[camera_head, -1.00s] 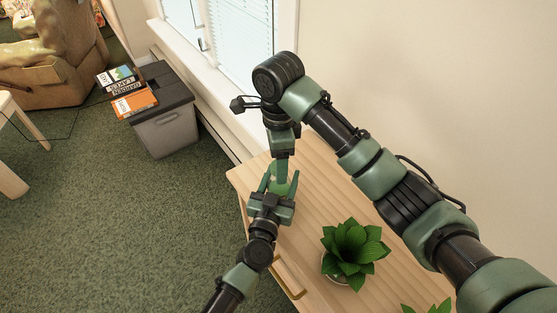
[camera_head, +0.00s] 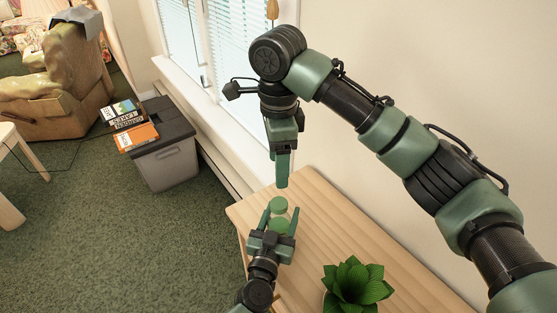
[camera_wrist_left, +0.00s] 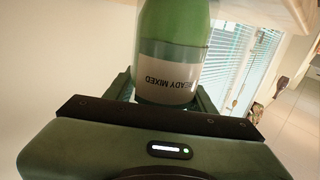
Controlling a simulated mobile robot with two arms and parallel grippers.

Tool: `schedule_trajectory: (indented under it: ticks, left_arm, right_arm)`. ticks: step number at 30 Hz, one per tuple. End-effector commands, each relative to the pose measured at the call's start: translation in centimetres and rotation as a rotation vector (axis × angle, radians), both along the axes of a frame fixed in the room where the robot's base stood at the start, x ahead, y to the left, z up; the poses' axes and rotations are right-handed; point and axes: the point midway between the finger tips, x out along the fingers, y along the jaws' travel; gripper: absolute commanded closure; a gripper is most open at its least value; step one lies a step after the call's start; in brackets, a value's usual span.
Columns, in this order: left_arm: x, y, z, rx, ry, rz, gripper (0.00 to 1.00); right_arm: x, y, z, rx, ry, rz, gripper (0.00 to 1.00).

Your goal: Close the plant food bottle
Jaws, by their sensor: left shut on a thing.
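The green plant food bottle (camera_wrist_left: 175,55) is between the fingers of my left gripper (camera_wrist_left: 165,95), and its "READY MIXED" label reads upside down in the left wrist view. In the head view my left gripper (camera_head: 279,224) is shut on the bottle (camera_head: 279,226) over the table's left end. A round green top, seemingly the cap (camera_head: 279,204), shows above the bottle's body; I cannot tell whether it is tight. My right gripper (camera_head: 282,178) points down just above it, with a small gap in the picture. Its fingers are seen edge-on, so their opening is unclear.
The wooden table (camera_head: 350,235) has a potted plant (camera_head: 356,285) near its front. A grey bin (camera_head: 168,150) with books (camera_head: 132,125) on its lid stands at the left. The window (camera_head: 225,60) and wall are close behind. The carpet (camera_head: 120,240) at the left is clear.

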Motion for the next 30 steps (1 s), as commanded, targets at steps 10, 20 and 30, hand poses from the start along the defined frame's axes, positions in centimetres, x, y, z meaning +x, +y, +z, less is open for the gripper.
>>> schedule_trajectory:
  ticks: [10,20,30]
  left_arm:
    - [0.0,0.0,0.0,0.000,0.001,0.000,1.00]
    - [0.0,0.0,0.0,0.000,0.000,0.000,0.20]
    - [-3.2,0.9,-0.2,0.000,0.003,0.001,0.20]
  right_arm:
    - [0.0,0.0,0.4,0.000,0.001,0.000,0.37]
    - [0.0,0.0,0.4,0.000,0.001,0.000,0.37]
    - [0.0,0.0,0.4,0.000,0.001,0.000,0.37]
